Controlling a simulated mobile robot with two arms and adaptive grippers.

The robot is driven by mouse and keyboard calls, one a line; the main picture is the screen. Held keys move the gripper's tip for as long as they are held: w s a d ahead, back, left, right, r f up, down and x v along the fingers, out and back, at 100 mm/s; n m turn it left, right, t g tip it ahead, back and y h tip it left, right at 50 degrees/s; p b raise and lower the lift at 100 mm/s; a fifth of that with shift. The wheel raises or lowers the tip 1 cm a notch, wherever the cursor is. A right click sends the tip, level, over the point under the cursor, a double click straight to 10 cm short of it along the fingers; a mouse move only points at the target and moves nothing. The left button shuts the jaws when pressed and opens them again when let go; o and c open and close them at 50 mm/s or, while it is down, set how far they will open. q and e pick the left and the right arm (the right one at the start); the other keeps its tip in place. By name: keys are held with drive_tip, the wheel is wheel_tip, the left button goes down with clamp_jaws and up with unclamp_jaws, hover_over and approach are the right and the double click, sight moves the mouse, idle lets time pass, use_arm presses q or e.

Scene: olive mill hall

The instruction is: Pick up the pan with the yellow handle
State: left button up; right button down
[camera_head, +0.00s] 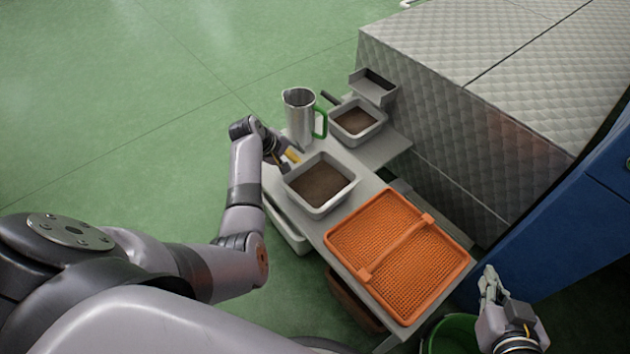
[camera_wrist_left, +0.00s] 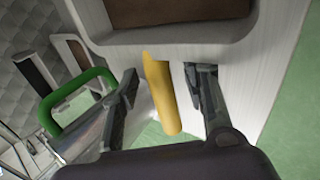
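The pan with the yellow handle (camera_head: 350,181) is a pale square pan with brown contents, on the narrow grey table. Its yellow handle (camera_head: 292,155) points to the upper left. In the left wrist view the yellow handle (camera_wrist_left: 160,92) lies between the two fingers of my left gripper (camera_wrist_left: 164,88), with gaps showing on both sides. The left gripper (camera_head: 280,158) is open around the handle. My right gripper (camera_head: 490,283) is away at the lower right, beside the blue cabinet; its finger opening is unclear.
A metal jug with green handle (camera_head: 298,118) stands close behind the left gripper; its handle (camera_wrist_left: 75,100) shows in the wrist view. A second pan (camera_head: 378,132) stands beyond. An orange basket (camera_head: 380,225) sits nearer. A green bucket (camera_head: 455,335) is below right.

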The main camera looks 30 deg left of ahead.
use_arm(q)
clamp_jaws()
idle(0.6)
